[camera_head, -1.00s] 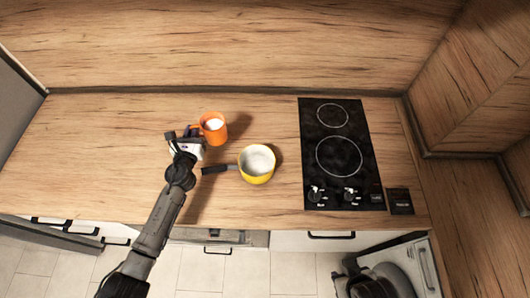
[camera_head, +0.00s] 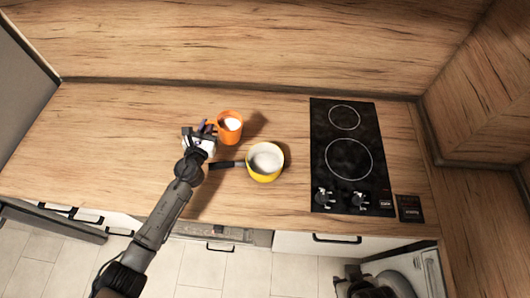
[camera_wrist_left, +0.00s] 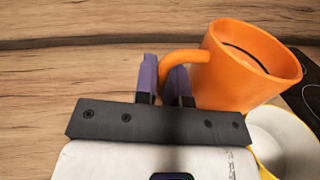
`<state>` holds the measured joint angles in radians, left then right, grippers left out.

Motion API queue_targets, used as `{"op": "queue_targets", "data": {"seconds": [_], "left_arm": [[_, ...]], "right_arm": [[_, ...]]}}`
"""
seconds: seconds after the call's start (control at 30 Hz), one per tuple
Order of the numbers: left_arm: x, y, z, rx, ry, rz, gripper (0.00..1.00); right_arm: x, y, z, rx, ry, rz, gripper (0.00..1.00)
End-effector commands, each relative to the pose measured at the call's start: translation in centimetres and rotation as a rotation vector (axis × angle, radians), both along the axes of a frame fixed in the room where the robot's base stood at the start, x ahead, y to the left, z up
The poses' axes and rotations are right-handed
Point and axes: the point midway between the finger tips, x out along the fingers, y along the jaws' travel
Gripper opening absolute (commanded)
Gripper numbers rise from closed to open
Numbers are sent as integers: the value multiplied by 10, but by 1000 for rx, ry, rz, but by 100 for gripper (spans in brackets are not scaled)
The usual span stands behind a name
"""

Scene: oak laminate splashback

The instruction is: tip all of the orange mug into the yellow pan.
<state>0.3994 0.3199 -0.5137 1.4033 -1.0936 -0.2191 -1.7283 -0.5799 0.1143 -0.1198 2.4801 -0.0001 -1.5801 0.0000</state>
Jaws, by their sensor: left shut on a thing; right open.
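The orange mug (camera_head: 224,135) is behind and left of the yellow pan (camera_head: 265,178) on the wooden counter. White contents show inside the mug, and it looks nearly upright. I cannot tell how far it is off the counter. My left gripper (camera_head: 209,127) is shut on the mug's handle from the left. In the left wrist view, the purple fingers (camera_wrist_left: 163,80) close around the handle of the mug (camera_wrist_left: 228,80). The pan's pale inside shows at lower right (camera_wrist_left: 283,140). My right gripper (camera_head: 350,279) is low at the bottom right, partly cut off and dark, away from both objects.
A black cooktop (camera_head: 349,158) with two ring zones and knobs lies right of the pan. The pan's dark handle (camera_head: 226,165) points left, close to my left wrist. The counter's left part (camera_head: 100,140) is clear. A wooden splashback (camera_head: 240,45) rises behind.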

Motion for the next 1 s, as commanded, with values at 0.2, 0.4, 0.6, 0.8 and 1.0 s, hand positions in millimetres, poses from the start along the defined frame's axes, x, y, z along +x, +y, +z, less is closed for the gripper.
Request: {"op": "queue_targets", "data": {"seconds": [0.2,0.4,0.6,0.8,1.0], "left_arm": [[-4,-8,12,91,-59,-1,0],[-8,-15,22,178,-108,1,0],[-14,-24,20,264,-158,1,0],[-17,-29,24,319,-189,3,0],[-18,-32,23,341,-202,5,0]], "right_arm": [[0,0,-4,0,1,0,43],[0,-1,-6,-5,0,4,43],[0,-3,-18,-10,0,7,43],[0,-3,-21,-10,1,7,43],[0,-2,-24,-7,0,5,43]]}}
